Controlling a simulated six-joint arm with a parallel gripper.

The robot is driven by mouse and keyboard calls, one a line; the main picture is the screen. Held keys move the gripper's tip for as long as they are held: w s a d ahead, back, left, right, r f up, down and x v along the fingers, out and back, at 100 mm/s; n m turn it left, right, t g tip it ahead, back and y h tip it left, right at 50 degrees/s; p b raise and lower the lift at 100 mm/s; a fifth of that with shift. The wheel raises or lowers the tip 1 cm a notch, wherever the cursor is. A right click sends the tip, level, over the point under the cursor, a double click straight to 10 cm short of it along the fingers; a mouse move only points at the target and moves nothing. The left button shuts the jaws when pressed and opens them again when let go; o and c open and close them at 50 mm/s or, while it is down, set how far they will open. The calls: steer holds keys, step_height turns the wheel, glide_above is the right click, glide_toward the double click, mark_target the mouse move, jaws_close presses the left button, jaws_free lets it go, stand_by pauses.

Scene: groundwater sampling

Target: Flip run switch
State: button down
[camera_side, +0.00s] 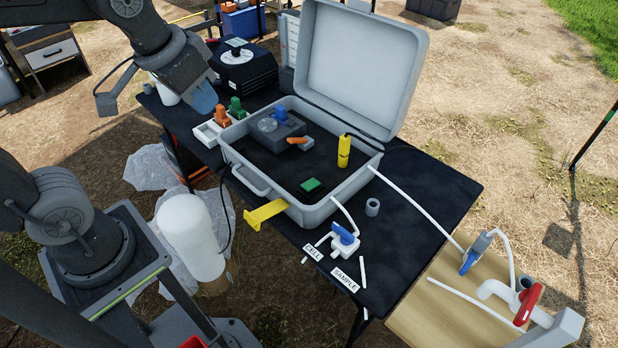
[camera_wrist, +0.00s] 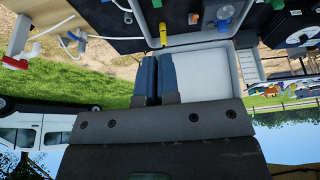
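An open grey case (camera_side: 240,165) stands on the black table. Inside it are a pump-like unit (camera_side: 275,128) with a blue knob (camera_side: 280,113), an orange lever (camera_side: 300,142), a green block (camera_side: 311,185) and an upright yellow cylinder (camera_side: 344,151). I cannot tell for certain which part is the run switch; none is labelled so. My gripper (camera_side: 203,102) hangs at the upper left, outside the case and apart from it. The wrist view shows its two blue fingers (camera_wrist: 158,76) side by side, with nothing visible between them. The yellow cylinder (camera_wrist: 163,35) also shows there.
The case's raised lid (camera_side: 360,65) stands at the back. Orange and green bottles (camera_side: 223,116) stand left of the case. A blue-handled valve (camera_side: 344,238) and white tubes lie to the right. A black box (camera_side: 243,65) sits behind.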

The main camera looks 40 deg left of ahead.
steer(key=w+g, duration=0.2)
steer(key=w, duration=0.5)
steer(key=g, duration=0.3)
glide_above(307, 185)
steer(key=s, duration=0.1)
step_height(307, 185, down, 10)
steer(key=w+f+g, duration=0.1)
steer(key=w+f, duration=0.3)
steer(key=f, duration=0.3)
steer(key=shift+f+g, duration=0.2)
steer(key=shift+g, duration=0.1)
steer(key=s+f, duration=0.1)
steer(key=f, duration=0.8)
steer(key=s+f, duration=0.1)
steer(key=f, duration=0.3)
steer(key=shift+s+f, duration=0.3)
steer(key=shift+f, duration=0.1)
